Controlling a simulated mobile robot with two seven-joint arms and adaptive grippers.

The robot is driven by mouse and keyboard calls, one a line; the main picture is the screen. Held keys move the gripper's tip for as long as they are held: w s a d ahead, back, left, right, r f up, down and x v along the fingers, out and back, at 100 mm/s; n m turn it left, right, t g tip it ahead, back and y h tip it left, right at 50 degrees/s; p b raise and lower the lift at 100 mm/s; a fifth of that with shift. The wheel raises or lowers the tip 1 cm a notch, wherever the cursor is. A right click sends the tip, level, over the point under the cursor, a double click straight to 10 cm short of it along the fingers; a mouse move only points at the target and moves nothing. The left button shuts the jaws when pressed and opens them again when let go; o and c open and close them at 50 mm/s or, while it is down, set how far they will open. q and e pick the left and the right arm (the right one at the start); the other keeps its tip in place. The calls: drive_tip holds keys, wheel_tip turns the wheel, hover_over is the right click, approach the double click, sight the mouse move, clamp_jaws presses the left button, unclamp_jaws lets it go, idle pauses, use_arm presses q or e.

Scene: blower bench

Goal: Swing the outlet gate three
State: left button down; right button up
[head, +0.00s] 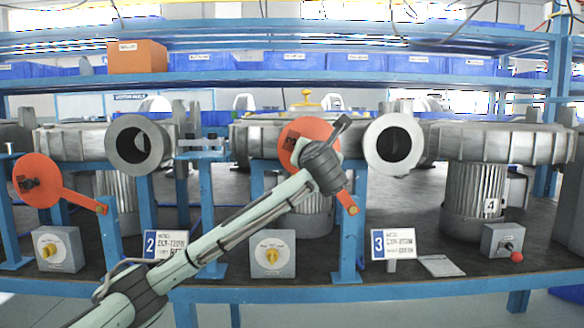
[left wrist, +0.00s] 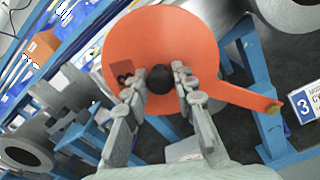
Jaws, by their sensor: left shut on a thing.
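The orange outlet gate disc (head: 296,138) of station three stands left of its open round outlet flange (head: 393,145). Its orange arm runs down right to a pivot end (head: 350,210) on the blue post. My left gripper (head: 321,158) is in front of the disc and hides part of it. In the left wrist view the gripper's fingers (left wrist: 160,76) are shut on the dark knob (left wrist: 159,80) in the middle of the orange disc (left wrist: 150,40). The gate's arm (left wrist: 245,97) reaches right there. My right gripper is not in view.
A number 3 sign (head: 393,244) stands below the flange. Another orange gate (head: 36,178) hangs at the left, beside an open flange (head: 140,145). Switch boxes (head: 272,254) stand along the bench front. A blue post (head: 349,245) is near my arm.

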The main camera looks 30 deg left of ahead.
use_arm(q)
drive_tip(key=w+d+r+m, duration=0.1)
drive_tip(key=w+d+m, duration=0.1)
drive_tip(key=d+m, duration=0.1)
drive_tip(key=w+d+r+m, duration=0.1)
drive_tip(key=w+d+m, duration=0.2)
drive_tip(key=d, duration=0.2)
drive_tip(key=w+d+r+m, duration=0.2)
drive_tip(key=d+m, duration=0.1)
drive_tip(key=d, duration=0.1)
drive_tip(key=shift+w+d, duration=0.3)
drive_tip(key=shift+w+d+f+m, duration=0.55)
drive_tip(key=shift+d+m, duration=0.2)
drive_tip(key=shift+d, duration=0.15)
drive_tip(key=shift+w+d+f+m, duration=0.5)
drive_tip(key=shift+w+d+m, duration=0.1)
drive_tip(key=shift+d+m, duration=0.25)
drive_tip(key=shift+w+d+f+m, duration=0.5)
drive_tip(key=shift+w+d+m, duration=0.15)
drive_tip(key=shift+d, duration=0.3)
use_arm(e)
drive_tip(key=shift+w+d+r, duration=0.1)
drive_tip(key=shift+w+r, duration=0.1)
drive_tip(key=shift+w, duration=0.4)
use_arm(q)
drive_tip(key=shift+f, duration=0.1)
